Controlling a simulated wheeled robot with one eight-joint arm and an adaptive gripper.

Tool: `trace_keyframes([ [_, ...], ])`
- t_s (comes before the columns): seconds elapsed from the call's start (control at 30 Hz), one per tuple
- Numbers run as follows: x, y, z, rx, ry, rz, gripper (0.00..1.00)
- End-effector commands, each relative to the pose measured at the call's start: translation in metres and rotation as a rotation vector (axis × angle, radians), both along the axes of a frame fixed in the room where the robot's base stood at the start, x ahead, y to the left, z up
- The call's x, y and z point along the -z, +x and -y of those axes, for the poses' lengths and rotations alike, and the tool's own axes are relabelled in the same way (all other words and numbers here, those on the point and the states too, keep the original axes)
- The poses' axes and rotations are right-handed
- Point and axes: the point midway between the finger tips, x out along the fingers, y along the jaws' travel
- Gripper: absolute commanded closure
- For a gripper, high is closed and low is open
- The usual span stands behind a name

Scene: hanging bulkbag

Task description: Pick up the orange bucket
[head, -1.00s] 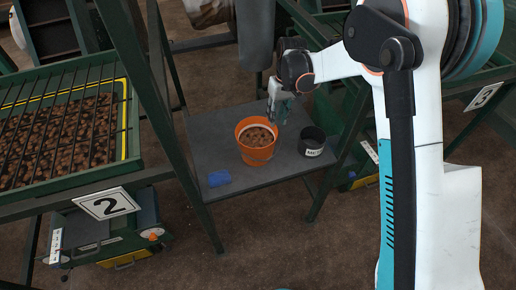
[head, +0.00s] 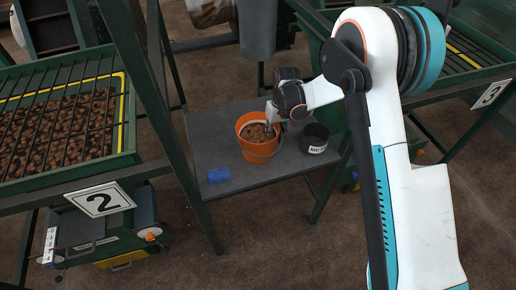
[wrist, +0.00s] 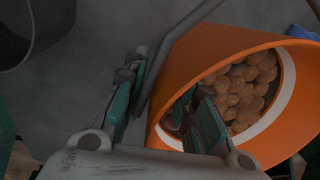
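The orange bucket (head: 259,151) stands on the grey shelf and holds several round brown lumps; a thin handle hangs across its front. My gripper (head: 276,117) is at its right rim. In the wrist view the bucket (wrist: 200,52) fills the right side. There my gripper (wrist: 163,108) has its fingers apart, one outside the bucket and one over its open mouth, with the wall between them. A grey bar, seemingly the handle, runs beside the outer finger. I cannot see finger contact with the wall.
A black pot (head: 315,139) with a white label stands close to the right of the bucket. A blue object (head: 219,175) lies on the front left of the grey shelf (head: 240,184). Green frame posts (head: 171,125) stand left of the shelf.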

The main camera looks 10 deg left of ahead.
Motion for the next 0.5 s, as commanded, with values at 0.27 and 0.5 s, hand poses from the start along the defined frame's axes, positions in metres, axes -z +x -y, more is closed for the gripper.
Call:
trace_keyframes([
  [0.27, 0.0018, -0.0004, -0.0002, 0.000, 0.000, 0.000, 0.83],
  [0.5, 0.0016, -0.0004, -0.0002, 0.000, 0.000, 0.000, 1.00],
])
